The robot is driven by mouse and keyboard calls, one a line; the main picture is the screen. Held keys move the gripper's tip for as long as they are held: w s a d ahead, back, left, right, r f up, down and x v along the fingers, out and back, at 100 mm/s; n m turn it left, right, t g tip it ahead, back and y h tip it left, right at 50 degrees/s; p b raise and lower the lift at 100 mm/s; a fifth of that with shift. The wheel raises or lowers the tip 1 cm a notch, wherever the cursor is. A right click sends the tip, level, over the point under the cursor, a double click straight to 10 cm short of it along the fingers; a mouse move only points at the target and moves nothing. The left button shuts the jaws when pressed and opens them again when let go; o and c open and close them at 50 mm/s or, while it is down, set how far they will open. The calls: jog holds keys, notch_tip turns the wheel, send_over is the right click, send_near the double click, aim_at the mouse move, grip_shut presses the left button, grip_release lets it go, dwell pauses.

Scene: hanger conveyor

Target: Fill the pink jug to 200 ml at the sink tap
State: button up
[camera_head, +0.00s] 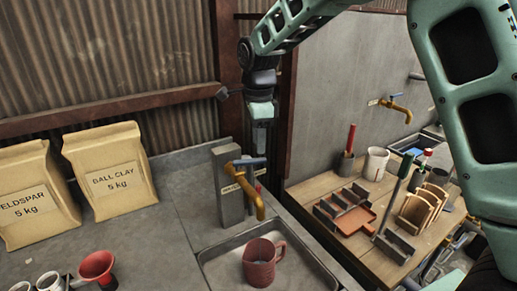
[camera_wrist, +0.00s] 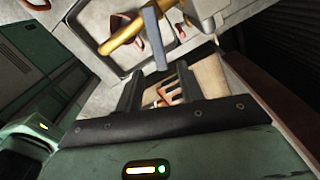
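The pink jug (camera_head: 262,263) stands upright in the sink (camera_head: 215,268), below the brass tap spout (camera_head: 249,191), with its handle to the right. No water stream shows, and its fill level cannot be read.
A second brass tap (camera_head: 392,106) is on the wall.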

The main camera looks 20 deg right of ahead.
aim_at(259, 160)
jog(key=shift+f+p, duration=0.35)
jog(key=shift+f, duration=1.85)
jog(key=shift+c, duration=0.4)
grip_shut()
jog(key=shift+s+a+m, duration=0.1)
jog(key=shift+s+m, duration=0.25)
jog(key=shift+m, duration=0.25)
jog(key=shift+o, duration=0.4)
grip_release()
